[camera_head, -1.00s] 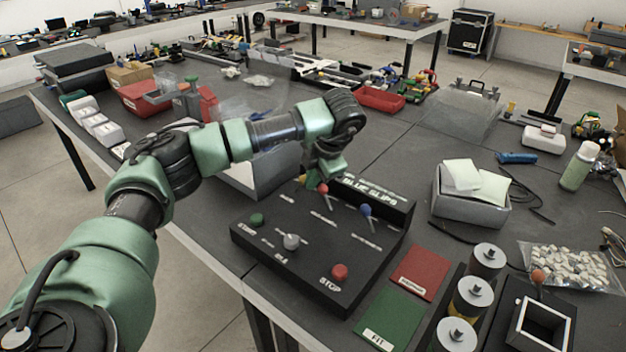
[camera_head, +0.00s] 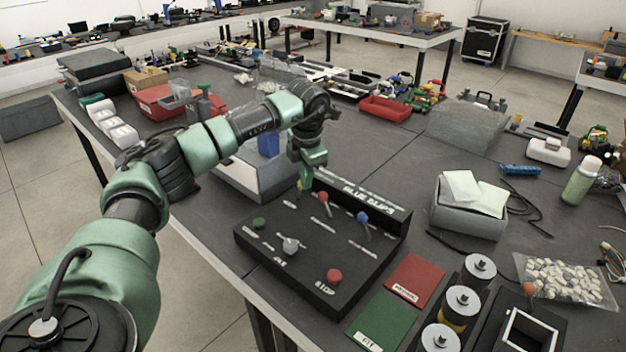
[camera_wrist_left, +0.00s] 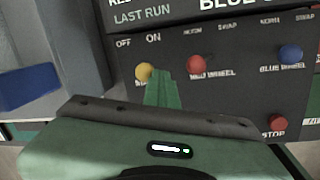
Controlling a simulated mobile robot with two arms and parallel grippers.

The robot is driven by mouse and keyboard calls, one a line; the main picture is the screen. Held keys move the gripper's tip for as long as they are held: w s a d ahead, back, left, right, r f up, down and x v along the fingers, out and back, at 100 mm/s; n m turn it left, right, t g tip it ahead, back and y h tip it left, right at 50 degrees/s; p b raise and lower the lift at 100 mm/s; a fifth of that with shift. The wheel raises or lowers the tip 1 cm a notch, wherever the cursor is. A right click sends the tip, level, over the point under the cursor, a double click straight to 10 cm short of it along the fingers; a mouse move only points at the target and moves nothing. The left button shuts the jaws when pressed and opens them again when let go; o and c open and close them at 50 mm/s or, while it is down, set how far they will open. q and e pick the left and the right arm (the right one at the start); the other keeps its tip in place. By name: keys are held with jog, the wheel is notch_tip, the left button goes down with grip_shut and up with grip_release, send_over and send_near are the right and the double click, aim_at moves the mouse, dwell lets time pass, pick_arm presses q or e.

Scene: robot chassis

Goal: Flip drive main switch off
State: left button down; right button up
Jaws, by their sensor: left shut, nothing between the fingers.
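The black control box (camera_head: 375,262) stands on the dark table in the head view. Its yellow-knobbed lever (camera_wrist_left: 144,71) is at the left of the lever row in the wrist view, below the OFF and ON marks; its label is mostly hidden. Which way it leans I cannot tell. My left gripper (camera_wrist_left: 165,88) is shut and empty, its green fingertips just right of the yellow knob; whether they touch is unclear. In the head view my left gripper (camera_head: 303,180) hangs over the lever's place. My right gripper is not in view.
Close by on the box are a red-knobbed lever (camera_wrist_left: 196,63) and a blue-knobbed lever (camera_wrist_left: 291,54). A green button (camera_head: 259,223), a grey knob (camera_head: 290,245) and a red STOP button (camera_head: 334,276) sit at its front. A display block stands along its back.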

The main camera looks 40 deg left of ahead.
pick_arm(q)
jog(key=a+h+p, duration=0.1)
jog(key=a+r+h, duration=0.1)
jog(key=shift+w+a+h+p, duration=0.1)
jog(key=shift+a+h+p, duration=0.2)
jog(key=shift+a+p, duration=0.05)
jog(key=shift+w+a, duration=0.1)
jog(key=shift+a, duration=0.15)
jog(key=shift+r+p, duration=0.7)
jog(key=shift+p, duration=0.2)
jog(key=shift+a, duration=0.1)
